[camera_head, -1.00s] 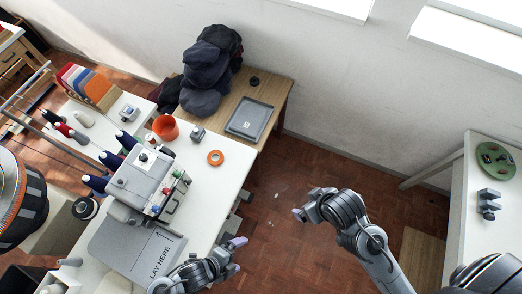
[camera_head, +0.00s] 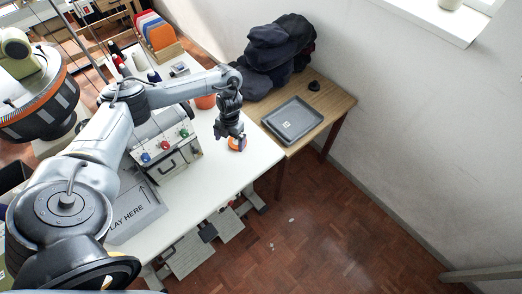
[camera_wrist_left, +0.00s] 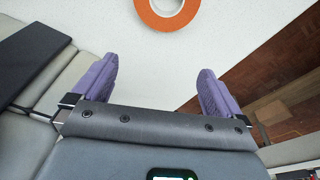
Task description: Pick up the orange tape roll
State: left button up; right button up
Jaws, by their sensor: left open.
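The orange tape roll (camera_head: 237,145) lies flat on the white table, near its right edge. My left gripper (camera_head: 235,135) is over it in the head view and hides part of it. In the left wrist view the roll (camera_wrist_left: 168,25) shows at the top edge, cut off by the frame. It lies beyond the two purple fingertips of my left gripper (camera_wrist_left: 157,68), roughly centred between them sideways. The fingers are wide apart, with nothing between them. My right gripper is not in view.
On the white table (camera_head: 222,175), a grey machine (camera_head: 172,158) with coloured knobs stands left of the roll. An orange pot (camera_head: 205,102) is partly hidden behind my left arm.

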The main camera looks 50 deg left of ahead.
pick_arm(q)
jog(key=w+a+r+t+b, duration=0.2)
jog(key=w+a+r, duration=0.1)
jog(key=w, duration=0.1)
jog(key=shift+w+f+b, duration=0.15)
jog(key=shift+f+b, duration=0.55)
jog(key=shift+f, duration=0.3)
jog(key=shift+w+f+b, duration=0.2)
jog(key=shift+f+b, duration=0.55)
jog(key=shift+f, duration=0.25)
jog(key=shift+w+f+b, duration=0.15)
jog(key=shift+f+b, duration=0.55)
jog(key=shift+f, duration=0.3)
notch_tip(320, 180, down, 3)
jog(key=shift+b, duration=0.65)
jog(key=shift+d+f, duration=0.1)
jog(key=shift+f, duration=0.4)
jog(key=c, duration=0.9)
